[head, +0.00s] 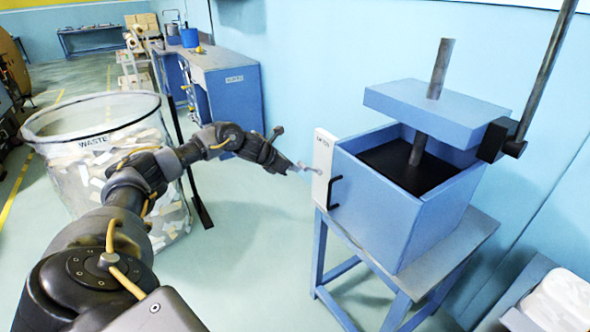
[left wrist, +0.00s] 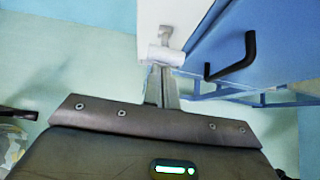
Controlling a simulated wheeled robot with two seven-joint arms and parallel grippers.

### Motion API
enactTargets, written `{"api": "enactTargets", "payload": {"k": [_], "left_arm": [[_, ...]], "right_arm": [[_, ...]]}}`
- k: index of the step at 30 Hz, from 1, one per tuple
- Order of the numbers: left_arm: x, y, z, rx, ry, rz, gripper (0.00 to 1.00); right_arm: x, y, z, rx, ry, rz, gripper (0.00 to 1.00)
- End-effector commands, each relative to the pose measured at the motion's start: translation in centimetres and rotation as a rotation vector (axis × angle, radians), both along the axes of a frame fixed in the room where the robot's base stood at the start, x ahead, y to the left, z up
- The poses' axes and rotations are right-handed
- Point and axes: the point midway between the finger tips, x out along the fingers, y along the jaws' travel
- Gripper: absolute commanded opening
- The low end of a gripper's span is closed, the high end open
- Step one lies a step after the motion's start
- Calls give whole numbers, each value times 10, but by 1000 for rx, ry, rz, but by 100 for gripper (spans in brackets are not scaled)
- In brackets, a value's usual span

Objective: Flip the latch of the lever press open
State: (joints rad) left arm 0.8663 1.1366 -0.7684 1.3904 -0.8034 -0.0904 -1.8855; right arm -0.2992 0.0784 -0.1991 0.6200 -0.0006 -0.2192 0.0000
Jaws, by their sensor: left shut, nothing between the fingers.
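The lever press is a blue open-topped box (head: 405,225) on a stand, with a blue pressing plate (head: 437,113) raised above it. A white panel with a small label (head: 321,175) stands at its left edge and also shows in the left wrist view (left wrist: 160,13). A small pale grey piece on this panel, apparently the latch (left wrist: 166,36), lies just beyond my fingertips; its exact position is unclear. My left gripper (head: 300,167) is shut and empty, pointing at the panel. In the left wrist view its fingers reach the panel; contact cannot be told. My right gripper is out of view.
A black handle (head: 333,192) sticks out of the box front, close to the right of my left gripper. A clear waste bin (head: 170,205) stands at the left. A blue workbench (head: 233,92) is behind, and a long lever bar (head: 545,70) rises at the right.

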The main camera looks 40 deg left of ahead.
Motion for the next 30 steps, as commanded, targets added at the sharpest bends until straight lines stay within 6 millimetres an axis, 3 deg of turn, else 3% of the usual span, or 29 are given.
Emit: {"api": "enactTargets", "payload": {"k": [17,25,30], "left_arm": [[1,-2,0,-1,-4,-5,0],[-20,6,-27,1,2,-10,0],[-44,13,6,4,-2,-13,0]], "right_arm": [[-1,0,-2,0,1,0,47],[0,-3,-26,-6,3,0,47],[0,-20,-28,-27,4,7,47]]}}
